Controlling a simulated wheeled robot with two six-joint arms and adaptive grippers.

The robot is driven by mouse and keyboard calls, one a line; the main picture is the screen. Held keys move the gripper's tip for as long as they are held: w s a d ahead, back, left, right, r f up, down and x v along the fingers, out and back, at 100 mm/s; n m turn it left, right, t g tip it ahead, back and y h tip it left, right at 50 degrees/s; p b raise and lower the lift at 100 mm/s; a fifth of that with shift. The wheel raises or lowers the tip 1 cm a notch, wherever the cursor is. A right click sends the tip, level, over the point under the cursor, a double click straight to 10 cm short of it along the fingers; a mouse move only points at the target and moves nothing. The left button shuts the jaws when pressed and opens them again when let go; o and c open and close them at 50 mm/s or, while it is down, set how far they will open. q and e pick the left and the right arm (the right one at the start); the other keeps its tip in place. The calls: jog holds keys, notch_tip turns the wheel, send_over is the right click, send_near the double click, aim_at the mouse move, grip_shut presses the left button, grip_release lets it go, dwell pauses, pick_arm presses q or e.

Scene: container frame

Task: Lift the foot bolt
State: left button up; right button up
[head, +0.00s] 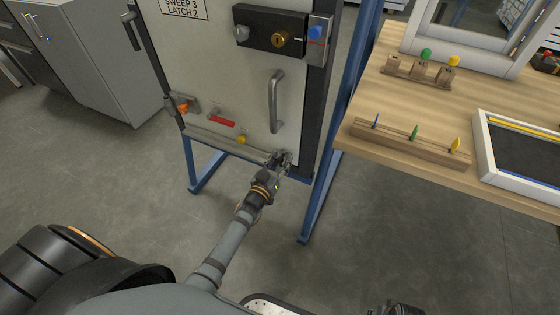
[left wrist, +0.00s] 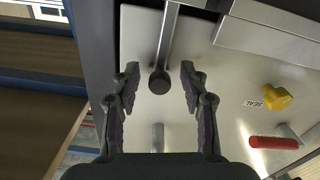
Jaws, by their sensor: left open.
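The foot bolt (left wrist: 166,45) shows in the left wrist view as a grey metal rod with a dark round knob (left wrist: 158,82) at its end. It is at the bottom right of the pale cabinet door (head: 225,75). My left gripper (head: 283,158) is at that corner in the head view and largely hides the bolt. In the left wrist view, the open jaws of this gripper (left wrist: 158,88) stand on either side of the knob, with a gap visible on both sides. A dark part at the bottom edge of the head view may be my right gripper (head: 396,310); its jaws cannot be made out.
A vertical door handle (head: 275,102) is just above my left gripper. A red lever (head: 222,121), a yellow seal piece (head: 242,140) and an orange knob (head: 183,107) are to its left. A blue frame leg (head: 325,180) and a wooden table (head: 385,105) stand to the right.

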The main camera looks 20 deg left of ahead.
aim_at(285, 146)
pick_arm(q)
grip_shut()
dwell(0.3)
jog(key=shift+r, duration=0.15)
notch_tip(285, 146, up, 3)
jog(key=p, duration=0.3)
jog(key=shift+w+p, duration=0.1)
jog(key=shift+p, duration=0.25)
pick_arm(e)
jog(key=s+d+f, duration=0.2)
jog(key=s+f, duration=0.3)
jog(key=f, duration=0.3)
jog(key=shift+d+f, duration=0.25)
jog(key=shift+d, duration=0.15)
jog(key=shift+s, duration=0.1)
pick_arm(q)
jog(key=shift+c, duration=0.7)
grip_release()
jog(key=shift+o, duration=0.7)
